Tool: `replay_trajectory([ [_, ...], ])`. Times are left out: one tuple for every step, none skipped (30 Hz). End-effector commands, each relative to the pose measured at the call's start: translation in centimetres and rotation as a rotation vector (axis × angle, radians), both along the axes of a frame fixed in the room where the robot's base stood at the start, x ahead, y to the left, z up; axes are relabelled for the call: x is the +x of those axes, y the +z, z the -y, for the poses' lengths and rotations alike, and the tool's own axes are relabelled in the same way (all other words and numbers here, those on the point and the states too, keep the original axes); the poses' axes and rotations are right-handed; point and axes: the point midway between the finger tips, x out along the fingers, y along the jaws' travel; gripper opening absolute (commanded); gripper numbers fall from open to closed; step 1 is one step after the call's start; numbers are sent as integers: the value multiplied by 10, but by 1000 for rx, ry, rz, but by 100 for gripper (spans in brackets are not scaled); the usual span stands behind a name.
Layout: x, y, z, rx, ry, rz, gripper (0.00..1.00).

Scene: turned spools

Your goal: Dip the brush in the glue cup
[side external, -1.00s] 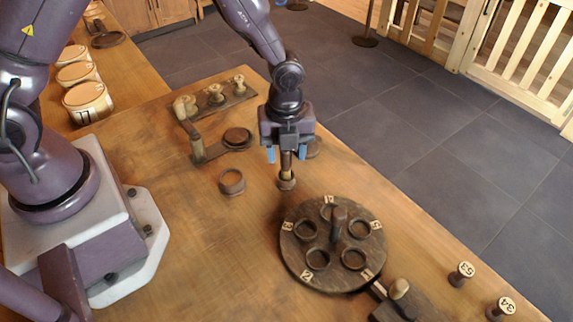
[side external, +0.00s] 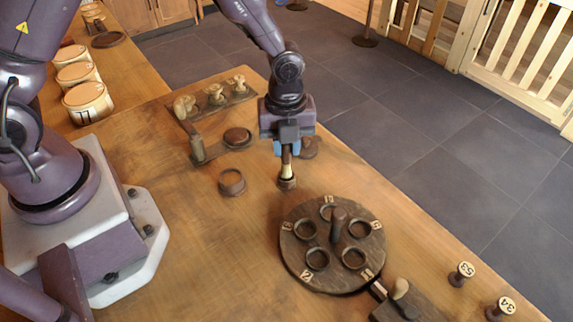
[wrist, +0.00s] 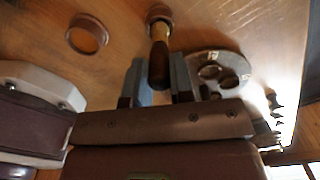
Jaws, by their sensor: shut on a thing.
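My gripper (side external: 287,150) is shut on the brush (side external: 287,170), which hangs or stands upright below it. The wrist view shows the fingers (wrist: 160,72) on either side of the brush's dark handle, with a paler part (wrist: 160,36) beyond. The brush's lower end meets a small reddish-brown holder (side external: 286,184) on the table; its tip is hidden there. An open round brown cup (side external: 231,182), probably the glue cup, stands to the left of the brush, apart from it. It also shows in the wrist view (wrist: 87,36); its contents are unclear.
A dark round turntable (side external: 300,270) with several numbered ring seats and a central knob lies front right. A rack (side external: 216,98) with pale spools stands behind, with a dark disc (side external: 237,137) near it. Two numbered spools (side external: 461,273) stand near the right edge.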

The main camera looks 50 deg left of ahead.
Motion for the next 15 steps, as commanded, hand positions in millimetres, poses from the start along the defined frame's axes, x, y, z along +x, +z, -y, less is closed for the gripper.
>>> replay_trajectory([
  [0, 5, 0, -1, 0, 2, 3],
  [0, 7, 0, -1, 0, 2, 3],
  [0, 10, 0, -1, 0, 2, 3],
  [0, 13, 0, -1, 0, 2, 3],
  [0, 15, 0, -1, 1, 2, 3],
  [0, 18, 0, -1, 1, 2, 3],
  [0, 21, 0, -1, 1, 2, 3],
  [0, 23, 0, -1, 0, 2, 3],
  [0, 26, 0, -1, -1, 2, 3],
  [0, 29, 0, -1, -1, 2, 3],
  [0, 31, 0, -1, -1, 2, 3],
  [0, 34, 0, 0, -1, 1, 3],
  [0, 37, 0, 0, -1, 1, 3],
  [0, 39, 0, 0, -1, 2, 3],
  [0, 42, 0, 0, -1, 2, 3],
])
